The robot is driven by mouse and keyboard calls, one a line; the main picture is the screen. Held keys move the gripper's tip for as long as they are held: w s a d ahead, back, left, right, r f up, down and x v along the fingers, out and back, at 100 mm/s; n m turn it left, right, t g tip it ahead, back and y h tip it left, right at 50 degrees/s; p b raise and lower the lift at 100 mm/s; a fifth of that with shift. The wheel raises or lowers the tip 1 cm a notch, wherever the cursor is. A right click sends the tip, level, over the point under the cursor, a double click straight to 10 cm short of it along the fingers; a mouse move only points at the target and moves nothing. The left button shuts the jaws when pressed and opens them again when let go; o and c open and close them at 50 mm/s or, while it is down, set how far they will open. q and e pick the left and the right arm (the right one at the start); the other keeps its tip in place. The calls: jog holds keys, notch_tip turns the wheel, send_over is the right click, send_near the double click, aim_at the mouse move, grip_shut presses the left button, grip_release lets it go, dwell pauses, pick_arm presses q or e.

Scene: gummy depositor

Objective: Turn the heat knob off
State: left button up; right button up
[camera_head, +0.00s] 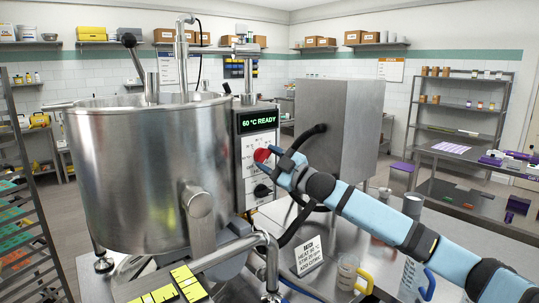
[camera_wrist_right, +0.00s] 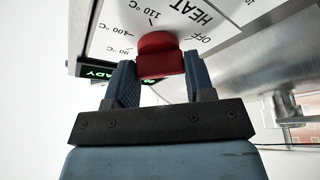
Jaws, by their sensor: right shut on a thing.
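The red heat knob (camera_head: 262,155) is on the front of the control panel (camera_head: 258,140), below a green display reading 60 °C READY (camera_head: 258,121). My right gripper (camera_head: 275,160) reaches it from the right and is shut on it. In the right wrist view the red knob (camera_wrist_right: 160,58) sits between the two blue fingers of my right gripper (camera_wrist_right: 160,82). Dial marks OFF, HEAT, 110, 100 and 90 °C show around it; the knob's pointer is hidden. My left gripper is not in view.
A large steel kettle (camera_head: 150,170) stands left of the panel. A black knob (camera_head: 262,191) sits below the red one. A black hose (camera_head: 303,137) runs from a steel cabinet (camera_head: 345,120). A small sign (camera_head: 308,255) and a clear jug (camera_head: 347,272) stand on the table under my right arm.

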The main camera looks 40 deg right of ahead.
dwell(0.5)
jog(key=o, duration=0.9)
jog(key=shift+b+v, duration=2.05)
jog(key=shift+v, duration=4.85)
jog(key=shift+r, duration=0.1)
